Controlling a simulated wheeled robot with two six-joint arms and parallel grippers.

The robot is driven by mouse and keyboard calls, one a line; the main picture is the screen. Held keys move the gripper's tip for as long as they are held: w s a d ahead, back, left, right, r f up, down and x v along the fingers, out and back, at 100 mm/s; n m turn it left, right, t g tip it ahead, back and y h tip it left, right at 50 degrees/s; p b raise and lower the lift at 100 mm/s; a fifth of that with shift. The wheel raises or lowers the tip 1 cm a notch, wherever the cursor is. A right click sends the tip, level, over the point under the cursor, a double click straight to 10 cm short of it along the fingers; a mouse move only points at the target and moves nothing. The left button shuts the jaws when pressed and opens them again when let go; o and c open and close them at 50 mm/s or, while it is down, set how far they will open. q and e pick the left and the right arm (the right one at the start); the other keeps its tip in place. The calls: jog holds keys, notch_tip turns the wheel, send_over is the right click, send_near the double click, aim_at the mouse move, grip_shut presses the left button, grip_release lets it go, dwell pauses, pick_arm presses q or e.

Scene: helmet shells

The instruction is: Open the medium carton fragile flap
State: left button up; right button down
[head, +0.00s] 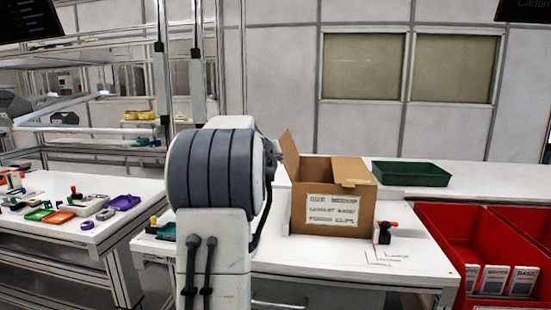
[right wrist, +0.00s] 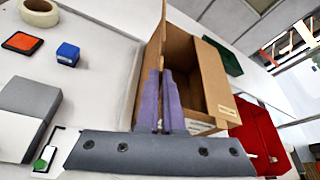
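The brown carton (head: 333,210) stands upright on the white workbench, a printed label on its front. One flap (head: 291,153) stands up at its left side, leaning outward. Another flap (head: 350,171) lies level across part of the top at the right. The right wrist view shows the carton's open interior (right wrist: 200,85) and the raised flap (right wrist: 157,48). My right gripper (right wrist: 161,72) has its two purple fingers together beside the raised flap, at the carton's left side; I cannot tell whether they touch it. In the head view my right arm hides most of that gripper. My left gripper is out of view.
A green tray (head: 411,173) lies behind the carton. Red bins (head: 449,225) stand at the right. A small red-and-black item (head: 384,231) is near the carton's right front corner. A side table (head: 75,243) at left holds several small parts.

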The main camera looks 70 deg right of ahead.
jog(key=c, duration=1)
grip_release()
jog(key=shift+f, duration=0.15)
jog(key=shift+c, duration=0.2)
jog(key=v, duration=1)
jog(key=shift+a+p, duration=0.3)
jog(key=shift+p, duration=0.15)
